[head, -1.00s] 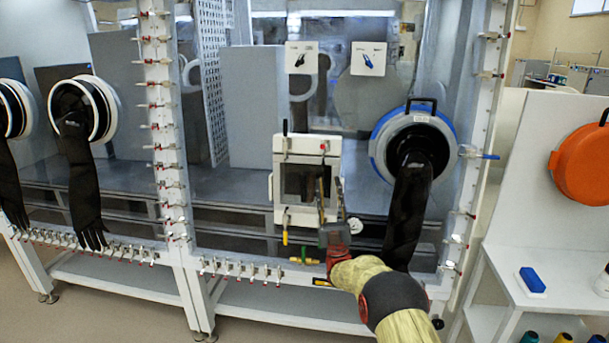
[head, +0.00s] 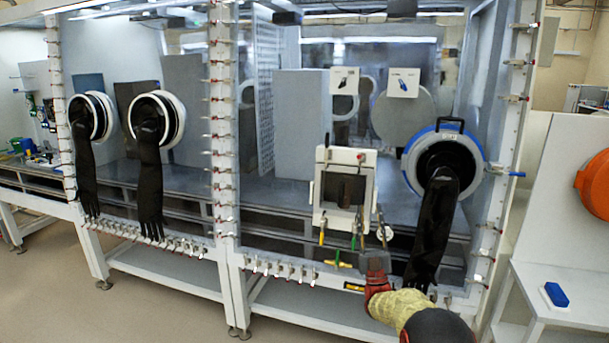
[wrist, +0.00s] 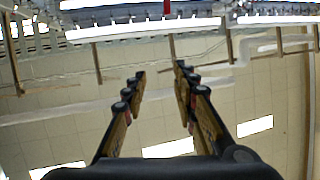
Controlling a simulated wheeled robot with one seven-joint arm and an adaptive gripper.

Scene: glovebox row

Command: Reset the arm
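My gripper (head: 368,215) is open and empty in the head view, its two dark fingers pointing up and spread apart. It stands in front of the glovebox (head: 228,190), by the lower right corner of the small white square hatch (head: 319,190). I cannot tell how far it is from the hatch. In the wrist view the fingers of my gripper (wrist: 160,72) are apart with nothing between them. Behind them are pale ceiling tiles and bright light panels (wrist: 168,149).
A blue-rimmed round port (head: 476,162) with a hanging black glove (head: 434,235) is right of my gripper. More black gloves (head: 150,190) hang at the left. A white shelf (head: 525,275) with a blue block (head: 556,294) stands at the right. Floor (head: 150,305) is clear at the lower left.

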